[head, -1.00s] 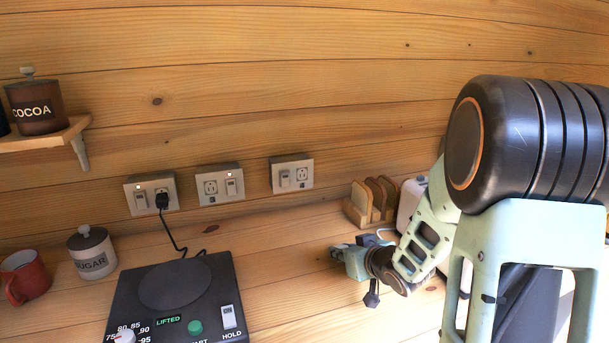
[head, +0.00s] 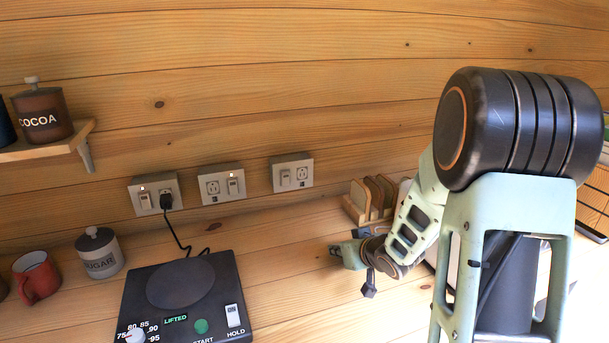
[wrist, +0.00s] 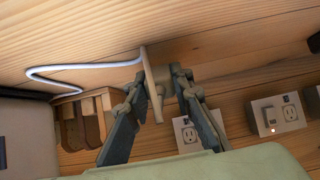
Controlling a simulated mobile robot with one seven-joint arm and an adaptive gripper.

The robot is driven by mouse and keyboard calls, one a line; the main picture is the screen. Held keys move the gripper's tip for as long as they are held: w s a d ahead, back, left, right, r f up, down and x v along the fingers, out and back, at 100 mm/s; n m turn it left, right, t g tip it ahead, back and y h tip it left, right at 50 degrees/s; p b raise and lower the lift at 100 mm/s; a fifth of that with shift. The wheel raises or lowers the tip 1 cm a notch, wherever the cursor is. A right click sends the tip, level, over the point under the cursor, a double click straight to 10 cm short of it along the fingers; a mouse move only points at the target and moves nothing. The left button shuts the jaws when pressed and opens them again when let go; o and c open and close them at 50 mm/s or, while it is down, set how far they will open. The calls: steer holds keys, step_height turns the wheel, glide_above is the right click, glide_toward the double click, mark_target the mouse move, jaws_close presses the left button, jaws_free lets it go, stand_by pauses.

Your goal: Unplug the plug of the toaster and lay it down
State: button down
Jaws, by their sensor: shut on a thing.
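In the wrist view, my gripper (wrist: 162,95) has its two dark fingers closed around a beige plug (wrist: 152,85). A white cord (wrist: 85,68) runs from the plug to the left, over the wooden counter. The plug is out of any socket. In the head view my gripper (head: 345,254) is low over the counter, in front of the toast rack; the plug cannot be made out there. The toaster (head: 405,187) is mostly hidden behind my arm. The right wall outlet (head: 293,174) has an empty socket. It seems to show in the wrist view too (wrist: 187,135).
The middle outlet (head: 221,184) is empty; the left one (head: 155,194) holds a black plug (head: 166,202) corded to a hot plate (head: 185,295). A toast rack (head: 370,200) stands against the wall. Sugar jar (head: 100,254) and red mug (head: 36,277) are at left. Counter between hot plate and gripper is clear.

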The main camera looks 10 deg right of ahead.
steer(key=shift+f, duration=0.3)
steer(key=shift+f+b, duration=0.35)
steer(key=shift+b, duration=0.2)
steer(key=c, duration=1.6)
jaws_free()
